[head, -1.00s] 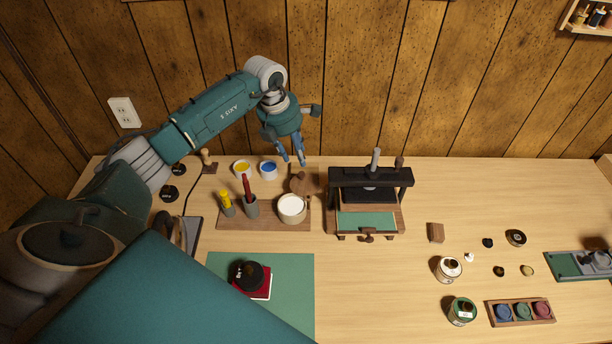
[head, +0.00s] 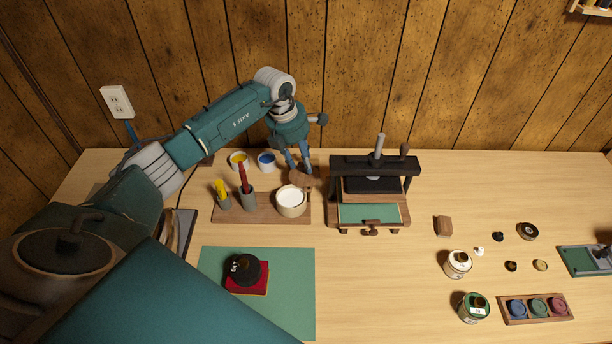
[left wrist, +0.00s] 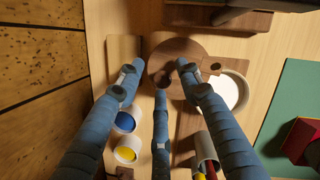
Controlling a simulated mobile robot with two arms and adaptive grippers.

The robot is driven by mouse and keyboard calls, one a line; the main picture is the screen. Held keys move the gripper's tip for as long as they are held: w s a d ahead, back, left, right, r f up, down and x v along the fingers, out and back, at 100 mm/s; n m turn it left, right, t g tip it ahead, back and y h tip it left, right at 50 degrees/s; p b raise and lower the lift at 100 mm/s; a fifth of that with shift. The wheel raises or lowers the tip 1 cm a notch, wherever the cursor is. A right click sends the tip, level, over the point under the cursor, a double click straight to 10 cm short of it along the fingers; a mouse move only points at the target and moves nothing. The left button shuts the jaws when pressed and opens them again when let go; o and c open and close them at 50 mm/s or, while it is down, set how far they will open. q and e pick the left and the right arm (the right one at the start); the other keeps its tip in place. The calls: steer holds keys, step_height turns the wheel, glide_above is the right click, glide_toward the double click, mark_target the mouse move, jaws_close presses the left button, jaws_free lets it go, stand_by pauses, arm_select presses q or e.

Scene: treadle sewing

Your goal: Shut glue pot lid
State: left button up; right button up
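The glue pot (head: 291,204) is a cream cup with white contents, standing at the right end of a wooden board. Its round brown wooden lid (head: 303,179) is open, raised at the pot's back edge. The left wrist view shows the lid (left wrist: 178,52) with a small knob beside the pot (left wrist: 232,92). My left gripper (head: 298,168) is at the lid, just behind the pot. In the left wrist view its blue fingers (left wrist: 160,78) are spread, with tips over or near the lid; contact cannot be told. My right gripper is not in view.
A brush cup (head: 248,199) and a pencil cup (head: 223,199) stand left of the pot on the board (head: 262,214). Yellow and blue paint pots (head: 266,162) stand behind. A black press (head: 375,185) stands close on the right. The wood-panelled wall is behind.

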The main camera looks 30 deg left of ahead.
arm_select(q)
steer(key=shift+f, duration=0.15)
stand_by(0.3)
steer(key=shift+f+b, duration=0.2)
steer(key=shift+b, duration=0.1)
steer(key=shift+r, duration=0.1)
steer(key=shift+r, duration=0.1)
